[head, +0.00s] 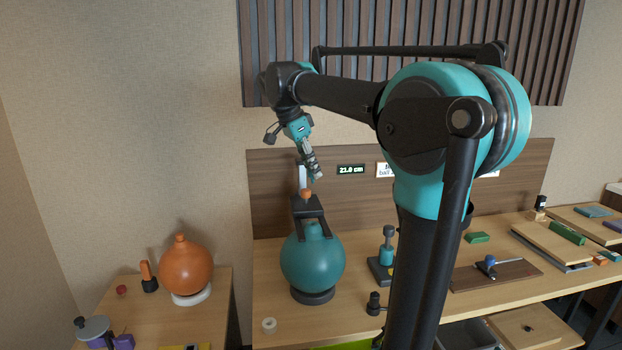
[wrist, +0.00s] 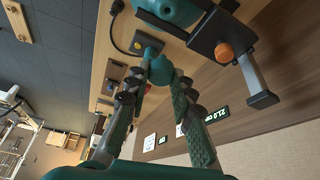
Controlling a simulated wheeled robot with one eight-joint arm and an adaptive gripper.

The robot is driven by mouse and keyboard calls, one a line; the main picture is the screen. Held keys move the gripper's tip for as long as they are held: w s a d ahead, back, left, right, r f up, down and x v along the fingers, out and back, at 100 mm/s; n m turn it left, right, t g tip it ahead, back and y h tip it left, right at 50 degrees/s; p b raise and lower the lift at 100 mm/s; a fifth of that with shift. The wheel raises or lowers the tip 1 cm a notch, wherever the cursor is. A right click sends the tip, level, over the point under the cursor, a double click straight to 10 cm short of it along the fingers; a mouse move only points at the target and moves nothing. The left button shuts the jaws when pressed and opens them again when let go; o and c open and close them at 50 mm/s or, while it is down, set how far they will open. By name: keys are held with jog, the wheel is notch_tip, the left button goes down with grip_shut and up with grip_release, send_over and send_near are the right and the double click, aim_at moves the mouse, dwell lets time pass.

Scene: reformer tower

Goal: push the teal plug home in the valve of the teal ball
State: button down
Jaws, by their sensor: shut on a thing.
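The teal ball (head: 312,264) sits on a dark ring stand at the front of the table. A black measuring frame (head: 308,207) with an orange knob (head: 306,194) stands over its top, and the valve opening cannot be made out. My gripper (head: 317,176) is above the ball and frame, close to the upright bar. In the wrist view, my gripper (wrist: 158,80) has a small teal piece, seemingly the teal plug (wrist: 161,69), between its fingertips. The ball (wrist: 172,8) shows at the top edge there, apart from the fingers.
An orange ball (head: 186,265) stands on a side table at left. A black-based stand (head: 381,271) with a teal block is right of the teal ball. A display (head: 351,170) on the back panel reads 21.0 cm. A white ring (head: 269,325) lies in front.

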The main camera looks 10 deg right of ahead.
dwell(0.3)
send_over(316, 222)
jog(key=a, duration=0.1)
jog(key=shift+s+a+f, duration=0.1)
jog(key=shift+s+f, duration=0.05)
jog(key=shift+f, duration=2.8)
jog(key=shift+s+a+f, duration=0.1)
jog(key=shift+s+f, duration=0.05)
jog(key=shift+f, duration=2.8)
jog(key=shift+f, duration=0.6)
jog(key=shift+f, duration=0.35)
jog(key=shift+f, duration=0.35)
jog(key=shift+f, duration=0.15)
jog(key=c, duration=1.2)
grip_release()
